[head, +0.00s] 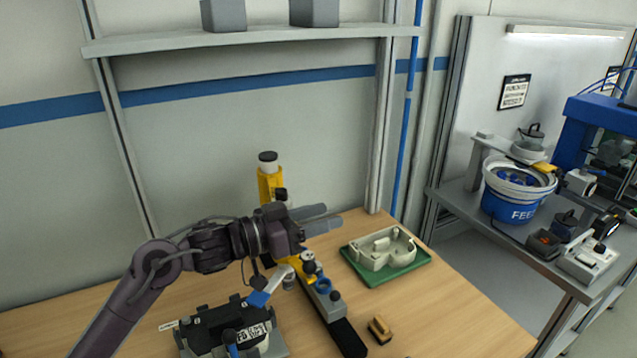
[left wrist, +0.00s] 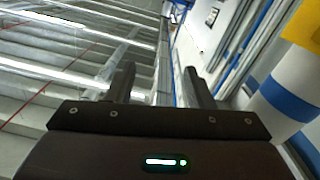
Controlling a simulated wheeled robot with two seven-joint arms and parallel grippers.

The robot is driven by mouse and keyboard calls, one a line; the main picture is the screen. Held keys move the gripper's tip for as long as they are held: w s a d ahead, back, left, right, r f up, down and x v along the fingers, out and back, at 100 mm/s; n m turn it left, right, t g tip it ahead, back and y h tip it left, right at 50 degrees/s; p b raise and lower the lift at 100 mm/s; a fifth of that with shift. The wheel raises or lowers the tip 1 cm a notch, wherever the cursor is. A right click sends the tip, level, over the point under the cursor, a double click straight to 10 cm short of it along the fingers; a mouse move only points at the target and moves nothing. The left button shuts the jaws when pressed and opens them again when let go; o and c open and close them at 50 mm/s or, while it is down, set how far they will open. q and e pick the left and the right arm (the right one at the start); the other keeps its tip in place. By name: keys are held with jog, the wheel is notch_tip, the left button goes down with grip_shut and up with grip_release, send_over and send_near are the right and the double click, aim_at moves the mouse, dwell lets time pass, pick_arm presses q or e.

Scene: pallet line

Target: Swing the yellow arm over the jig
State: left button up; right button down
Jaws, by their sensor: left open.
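The yellow post (head: 264,184) with a black and white cap stands at the back of the wooden table. A yellow arm (head: 300,268) with dark knobs and a blue ring shows below my left gripper (head: 328,216); the gripper and wrist hide where it meets the post. A black fixture with a white label (head: 250,334), which looks like the jig, sits on a grey plate at the front left. My left gripper is open and points right, above the yellow arm. In the left wrist view its fingers (left wrist: 158,82) are apart with nothing between them. My right gripper is not in view.
A green tray (head: 410,275) holding a pale casting (head: 381,247) lies to the right. A dark rail (head: 346,336) and a small brown block (head: 380,329) are at the front. The table's right front is clear. A bench with a blue feeder (head: 508,205) stands beyond.

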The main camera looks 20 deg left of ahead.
pick_arm(q)
notch_tip(320, 180, up, 9)
jog(key=shift+f+b, duration=0.15)
jog(key=shift+b, duration=0.2)
jog(key=shift+c, duration=0.3)
